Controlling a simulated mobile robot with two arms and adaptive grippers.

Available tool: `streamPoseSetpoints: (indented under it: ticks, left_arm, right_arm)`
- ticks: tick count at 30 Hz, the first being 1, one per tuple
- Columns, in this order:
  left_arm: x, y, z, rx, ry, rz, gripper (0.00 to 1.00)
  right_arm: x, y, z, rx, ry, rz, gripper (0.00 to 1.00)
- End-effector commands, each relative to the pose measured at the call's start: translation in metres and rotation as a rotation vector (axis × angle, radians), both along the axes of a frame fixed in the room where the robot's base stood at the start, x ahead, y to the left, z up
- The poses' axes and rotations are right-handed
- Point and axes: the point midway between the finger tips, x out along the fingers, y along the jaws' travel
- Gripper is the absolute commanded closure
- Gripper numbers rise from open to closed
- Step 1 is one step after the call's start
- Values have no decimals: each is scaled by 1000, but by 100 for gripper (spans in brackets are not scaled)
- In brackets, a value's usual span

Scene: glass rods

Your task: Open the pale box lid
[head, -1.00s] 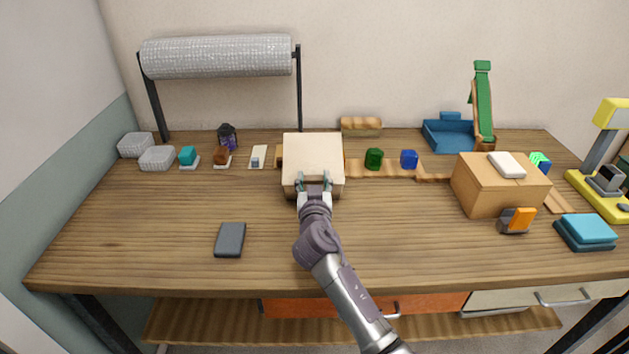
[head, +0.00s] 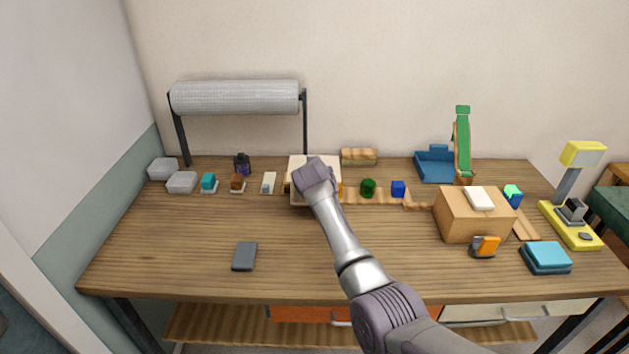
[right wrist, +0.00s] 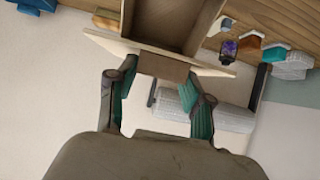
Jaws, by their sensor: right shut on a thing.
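The pale box (head: 299,200) stands at the back middle of the desk, partly hidden by my right arm. Its pale lid (head: 331,164) shows at the back in the head view. In the right wrist view the lid (right wrist: 105,41) is a thin tilted panel, and the box's brown hollow inside (right wrist: 166,22) shows beyond it, so the lid stands open to some degree. My right gripper (right wrist: 165,88) has its teal fingertips on either side of a brown tab (right wrist: 163,66) at the lid's edge. In the head view my wrist hides the fingers. My left gripper is out of view.
A cardboard box (head: 468,217) with a white item on top stands to the right. A dark flat slab (head: 245,256) lies at front left. A roll on a stand (head: 235,97) is behind left. Small blocks flank the box. The front middle is bare desk.

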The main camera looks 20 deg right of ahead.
Motion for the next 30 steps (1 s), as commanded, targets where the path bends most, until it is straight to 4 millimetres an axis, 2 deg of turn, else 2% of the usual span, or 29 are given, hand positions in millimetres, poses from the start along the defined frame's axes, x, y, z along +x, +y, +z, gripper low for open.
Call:
streamPoseSetpoints:
  ticks: [2, 5, 12, 30]
  left_arm:
    - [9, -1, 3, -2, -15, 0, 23]
    - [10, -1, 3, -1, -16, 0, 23]
    - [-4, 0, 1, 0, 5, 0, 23]
    - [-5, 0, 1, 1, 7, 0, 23]
  right_arm:
    - [8, -2, 16, 9, 21, -1, 100]
    - [15, -4, 28, 36, 118, -1, 100]
    - [21, -6, 38, 37, 131, -1, 100]
    - [21, -6, 39, 37, 130, -1, 100]
